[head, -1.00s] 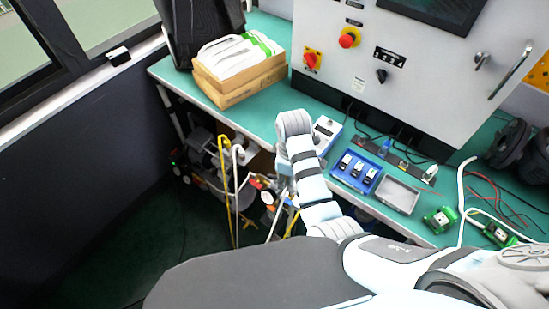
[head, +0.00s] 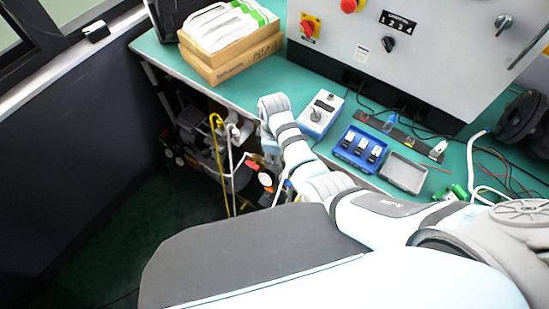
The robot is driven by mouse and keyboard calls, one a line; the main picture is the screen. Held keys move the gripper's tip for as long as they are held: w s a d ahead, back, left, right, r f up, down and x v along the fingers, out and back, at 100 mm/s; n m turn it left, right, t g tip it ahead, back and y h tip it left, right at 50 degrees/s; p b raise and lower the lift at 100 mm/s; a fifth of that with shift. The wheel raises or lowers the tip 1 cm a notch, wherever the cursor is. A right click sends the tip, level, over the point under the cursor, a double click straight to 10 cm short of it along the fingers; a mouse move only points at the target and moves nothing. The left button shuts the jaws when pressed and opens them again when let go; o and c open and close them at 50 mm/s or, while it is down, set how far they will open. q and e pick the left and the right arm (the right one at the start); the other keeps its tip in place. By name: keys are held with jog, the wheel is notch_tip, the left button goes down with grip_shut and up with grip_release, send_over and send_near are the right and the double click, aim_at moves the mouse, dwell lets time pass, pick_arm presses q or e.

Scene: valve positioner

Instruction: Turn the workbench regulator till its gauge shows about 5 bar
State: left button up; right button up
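A small round white-faced gauge (head: 265,180) shows below the front edge of the bench, beside my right arm. Its needle and reading are too small to make out. Small red and orange parts lie close around it, and I cannot tell which is the regulator knob. My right arm comes in from the right and bends down at the bench edge. My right gripper (head: 269,162) is mostly hidden behind the arm's own links, close to the gauge. I cannot tell whether it touches anything. My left gripper is not in view.
The green bench (head: 245,100) carries cardboard boxes (head: 230,62), a blue-white handheld device (head: 321,113), a blue tray (head: 359,149) and a grey tray (head: 403,173). A grey control cabinet (head: 400,65) stands behind. A yellow hose (head: 218,155) hangs under the bench. The floor at left is clear.

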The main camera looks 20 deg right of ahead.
jog(key=shift+s+r, duration=0.15)
grip_shut()
jog(key=shift+r+m+p, duration=0.1)
jog(key=shift+m+p, duration=0.6)
jog(key=shift+p, duration=0.2)
jog(key=shift+a+m+p, duration=0.1)
jog(key=shift+m+p, duration=0.75)
jog(key=shift+m, duration=0.35)
jog(key=shift+m+p, duration=0.55)
jog(key=shift+m, duration=0.65)
jog(key=shift+m+p, duration=0.35)
jog(key=shift+m, duration=0.85)
